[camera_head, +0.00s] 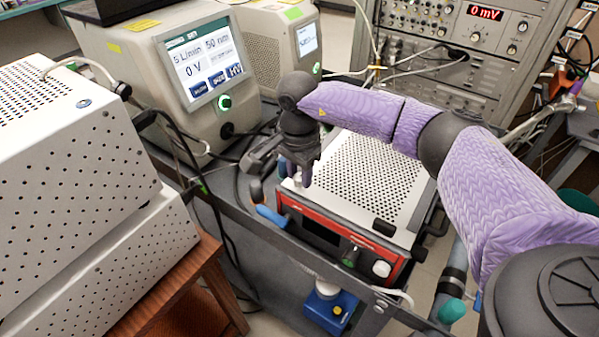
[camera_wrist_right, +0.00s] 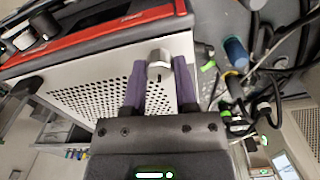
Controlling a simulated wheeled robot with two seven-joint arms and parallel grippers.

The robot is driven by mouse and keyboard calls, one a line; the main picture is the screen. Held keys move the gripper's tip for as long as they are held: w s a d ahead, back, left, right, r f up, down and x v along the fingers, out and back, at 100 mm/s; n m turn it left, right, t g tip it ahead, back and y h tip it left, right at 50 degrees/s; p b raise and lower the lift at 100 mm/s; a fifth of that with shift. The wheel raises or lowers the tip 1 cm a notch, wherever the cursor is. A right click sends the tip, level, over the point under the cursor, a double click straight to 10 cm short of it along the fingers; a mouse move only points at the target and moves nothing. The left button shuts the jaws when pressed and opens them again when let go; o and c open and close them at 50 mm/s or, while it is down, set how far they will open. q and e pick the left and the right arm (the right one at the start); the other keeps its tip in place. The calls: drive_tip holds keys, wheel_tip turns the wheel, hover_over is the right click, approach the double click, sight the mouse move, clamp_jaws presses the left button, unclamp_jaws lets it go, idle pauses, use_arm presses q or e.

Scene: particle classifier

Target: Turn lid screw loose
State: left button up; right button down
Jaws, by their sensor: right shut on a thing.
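The lid screw (camera_wrist_right: 159,65) is a silvery hexagonal knob at the edge of the perforated lid of a white instrument (camera_wrist_right: 110,88) with a red front. My right gripper (camera_wrist_right: 160,75) is shut on the screw, one purple finger on each side of it. There, a small light piece of the screw shows beside the fingers. My left gripper is not in view.
A beige instrument with a lit screen (camera_head: 203,68) stands behind. A large white perforated box (camera_head: 75,175) fills the left. Blue and orange fittings (camera_head: 270,214) and dark cables lie close left of the gripper. A rack (camera_head: 470,50) stands at the back right.

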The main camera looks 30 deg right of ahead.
sight(298, 176)
idle(0.3)
drive_tip(key=shift+c, duration=2)
unclamp_jaws()
wheel_tip(298, 176, up, 10)
drive_tip(key=p, duration=0.1)
drive_tip(key=shift+w+p, duration=0.15)
drive_tip(key=shift+p, duration=0.25)
drive_tip(key=shift+a+f, duration=0.1)
